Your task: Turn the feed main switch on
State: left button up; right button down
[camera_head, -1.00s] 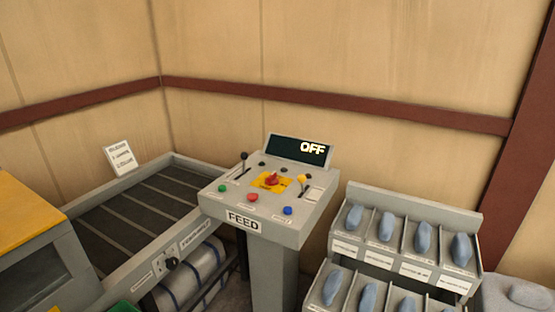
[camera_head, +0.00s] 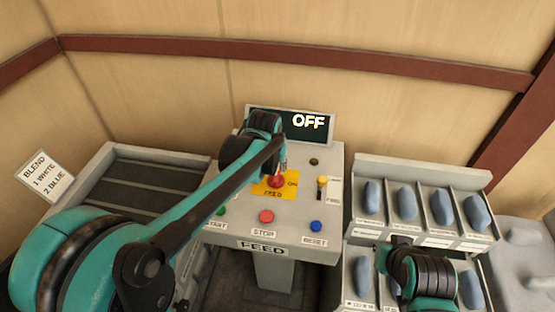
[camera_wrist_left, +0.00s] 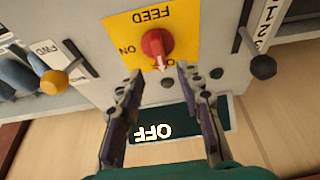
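The feed main switch is a red rotary knob (camera_head: 276,181) on a yellow plate (camera_head: 259,189) on top of the grey FEED console (camera_head: 240,232). In the left wrist view the red knob (camera_wrist_left: 157,45) has its white pointer toward the partly hidden label opposite ON. The display (camera_head: 318,128) reads OFF. My left gripper (camera_wrist_left: 160,75) is open, its two fingers apart on either side of the space just short of the knob; it does not grip it. In the head view its fingertips are mostly hidden by my arm. My right arm shows at the lower right, its gripper fingers out of sight.
A green START button (camera_head: 221,211), red STOP button (camera_head: 266,216) and blue RESET button (camera_head: 316,226) line the console's front. A yellow-tipped lever (camera_head: 322,182) stands right of the knob, a black-knobbed lever (camera_wrist_left: 263,66) on its other side. A bin rack (camera_head: 430,170) stands at right.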

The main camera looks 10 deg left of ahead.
aim_at(276, 175)
pick_arm(q)
jog(key=b+x, duration=0.2)
jog(key=x, duration=0.5)
jog(key=shift+f, duration=0.15)
jog(key=shift+d, duration=0.1)
grip_shut()
